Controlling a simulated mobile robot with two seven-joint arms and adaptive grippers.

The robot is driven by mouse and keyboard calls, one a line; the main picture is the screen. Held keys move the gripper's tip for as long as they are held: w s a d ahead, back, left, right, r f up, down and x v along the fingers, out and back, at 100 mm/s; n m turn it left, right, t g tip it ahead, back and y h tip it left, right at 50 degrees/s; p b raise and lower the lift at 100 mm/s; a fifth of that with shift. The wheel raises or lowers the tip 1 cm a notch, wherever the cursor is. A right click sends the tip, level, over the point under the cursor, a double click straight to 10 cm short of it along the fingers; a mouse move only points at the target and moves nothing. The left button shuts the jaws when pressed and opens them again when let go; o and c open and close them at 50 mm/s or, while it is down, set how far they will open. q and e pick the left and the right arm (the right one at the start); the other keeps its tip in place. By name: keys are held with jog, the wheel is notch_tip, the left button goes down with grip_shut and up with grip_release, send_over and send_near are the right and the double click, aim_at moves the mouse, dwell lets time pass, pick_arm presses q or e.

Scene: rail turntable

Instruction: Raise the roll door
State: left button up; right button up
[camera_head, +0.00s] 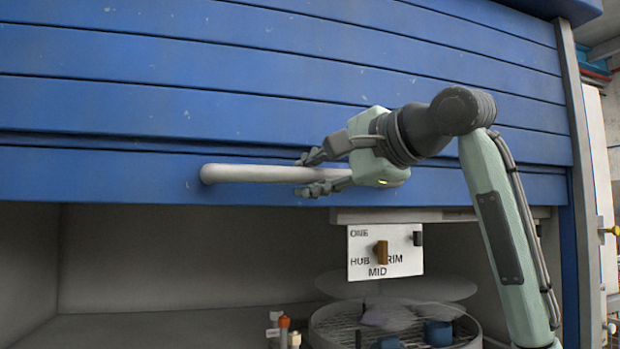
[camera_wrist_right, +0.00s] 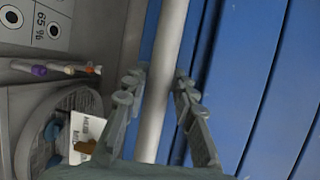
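The blue slatted roll door (camera_head: 230,105) fills the upper part of the head view. Its lower edge is partly up, with the space below it open. A pale grey horizontal bar handle (camera_head: 250,173) is fixed near the door's bottom edge. My right gripper (camera_head: 312,173) is at the right part of the bar, with one finger above it and one below. In the right wrist view the bar (camera_wrist_right: 165,60) runs between the fingers (camera_wrist_right: 156,90), with small gaps seen on both sides. My right gripper is open around the bar. My left gripper is not in view.
Below the door is a grey bay with a round wire-mesh turntable (camera_head: 322,325) holding blue items. A white sign (camera_head: 360,268) with an orange knob hangs under the door's right part. Capped tubes (camera_head: 284,331) stand left of the turntable. A grey frame post (camera_head: 580,170) is at the right.

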jog(key=shift+o, duration=1.3)
jog(key=shift+s, duration=0.1)
jog(key=v, duration=1.2)
jog(key=shift+f, duration=0.1)
